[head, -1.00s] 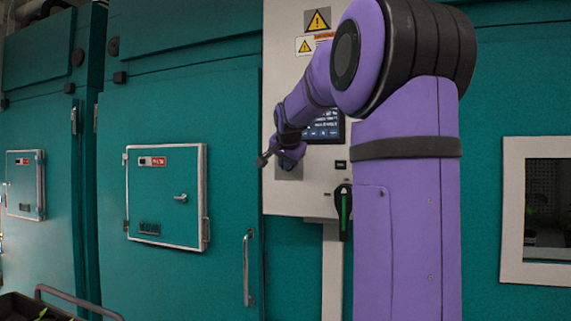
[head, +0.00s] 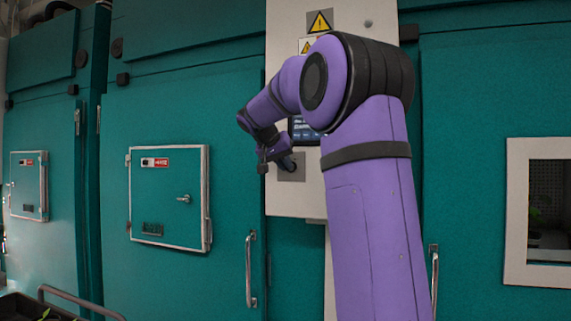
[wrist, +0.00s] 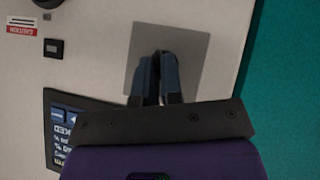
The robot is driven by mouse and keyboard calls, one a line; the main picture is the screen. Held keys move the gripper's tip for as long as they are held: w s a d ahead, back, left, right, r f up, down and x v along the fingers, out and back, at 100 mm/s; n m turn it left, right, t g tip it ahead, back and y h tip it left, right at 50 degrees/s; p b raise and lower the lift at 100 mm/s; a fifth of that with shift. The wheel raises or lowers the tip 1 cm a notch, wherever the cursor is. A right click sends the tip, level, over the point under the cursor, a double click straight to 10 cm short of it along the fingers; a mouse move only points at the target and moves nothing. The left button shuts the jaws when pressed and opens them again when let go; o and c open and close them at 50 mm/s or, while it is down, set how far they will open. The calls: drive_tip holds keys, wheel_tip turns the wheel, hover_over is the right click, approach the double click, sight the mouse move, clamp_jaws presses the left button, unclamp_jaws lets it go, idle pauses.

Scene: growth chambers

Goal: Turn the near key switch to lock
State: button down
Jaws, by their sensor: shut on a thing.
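A grey square plate (wrist: 190,50) sits on the cream control panel (wrist: 95,65), and it also shows in the head view (head: 292,177). My gripper (wrist: 157,62) reaches to the middle of this plate with its dark fingers close together. It is shut on the key switch there, which the fingers hide, so I cannot tell its angle. In the head view my gripper (head: 288,163) is at the plate, below and left of the panel's screen (head: 303,131), which my arm partly covers.
A teal chamber door with a framed hatch (head: 168,197) and an upright handle (head: 250,270) is left of the panel. A framed window (head: 552,212) is at the right. Warning labels (head: 320,21) are above my arm. A dark cart (head: 30,306) is at lower left.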

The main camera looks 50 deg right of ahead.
drive_tip(key=shift+w+f+n+g+h, duration=0.1)
drive_tip(key=shift+f+n+g+h, duration=0.35)
drive_tip(key=shift+g, duration=0.35)
drive_tip(key=c, duration=1.3)
unclamp_jaws()
drive_tip(key=shift+o, duration=0.2)
drive_tip(key=shift+r, duration=0.15)
drive_tip(key=shift+d, duration=0.15)
drive_tip(key=shift+r, duration=0.1)
drive_tip(key=v, duration=1)
drive_tip(key=shift+a+r, duration=0.15)
drive_tip(key=shift+a, duration=0.25)
